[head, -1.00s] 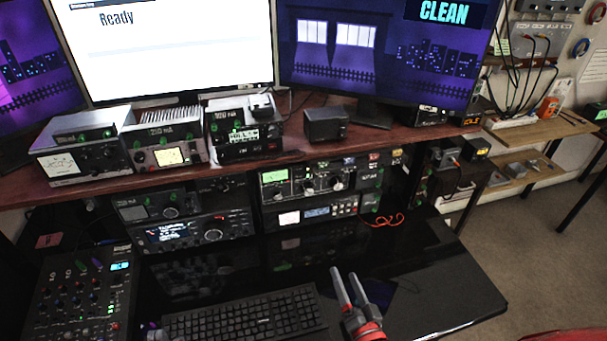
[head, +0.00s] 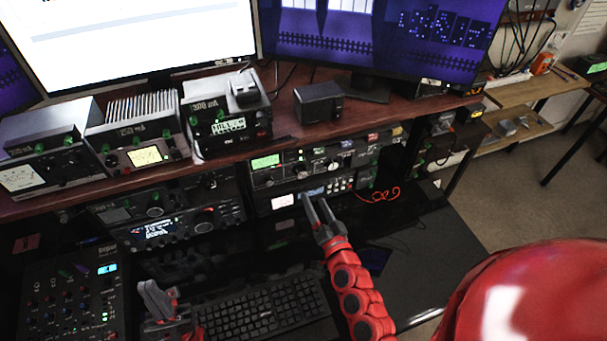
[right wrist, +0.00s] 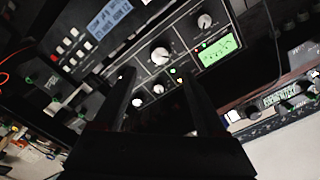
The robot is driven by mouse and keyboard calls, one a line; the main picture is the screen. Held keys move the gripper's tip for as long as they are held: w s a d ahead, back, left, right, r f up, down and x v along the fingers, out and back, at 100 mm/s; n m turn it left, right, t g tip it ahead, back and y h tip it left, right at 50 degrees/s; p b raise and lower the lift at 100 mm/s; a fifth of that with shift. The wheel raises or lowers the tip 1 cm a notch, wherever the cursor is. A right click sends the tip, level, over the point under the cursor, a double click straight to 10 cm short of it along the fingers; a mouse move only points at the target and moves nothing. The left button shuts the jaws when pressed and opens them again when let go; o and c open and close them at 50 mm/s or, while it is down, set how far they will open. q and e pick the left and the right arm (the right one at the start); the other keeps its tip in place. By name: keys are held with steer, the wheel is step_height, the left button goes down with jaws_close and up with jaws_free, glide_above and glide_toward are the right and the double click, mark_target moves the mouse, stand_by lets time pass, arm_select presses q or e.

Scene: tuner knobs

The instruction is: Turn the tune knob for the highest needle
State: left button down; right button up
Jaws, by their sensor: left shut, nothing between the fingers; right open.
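The radio (head: 292,170) with a lit green display stands on the lower shelf. In the right wrist view its green display (right wrist: 217,50) is lit, and a large pale knob (right wrist: 160,55) and a darker knob (right wrist: 205,21) sit near it. I cannot read which knob is marked tune, nor a needle reading. My right gripper (head: 316,200) is open and empty, in front of the lower unit (head: 310,194) below that radio. In the right wrist view its fingers (right wrist: 158,78) point at the radio's front, apart from the knobs. My left gripper (head: 156,290) is shut and empty, left of the keyboard.
The keyboard (head: 263,309) lies on the dark desk. A mixer (head: 65,305) stands at the left. Another radio (head: 180,228) is left of the green-display radio. A yellow-lit meter (head: 145,156) is on the upper shelf. A red cable (head: 377,195) curls at right. The desk's right part is clear.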

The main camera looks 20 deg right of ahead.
mark_target(302, 176)
steer(key=w+p, duration=0.1)
steer(key=w, duration=0.8)
steer(key=shift+w+a, duration=0.15)
steer(key=shift+w, duration=0.1)
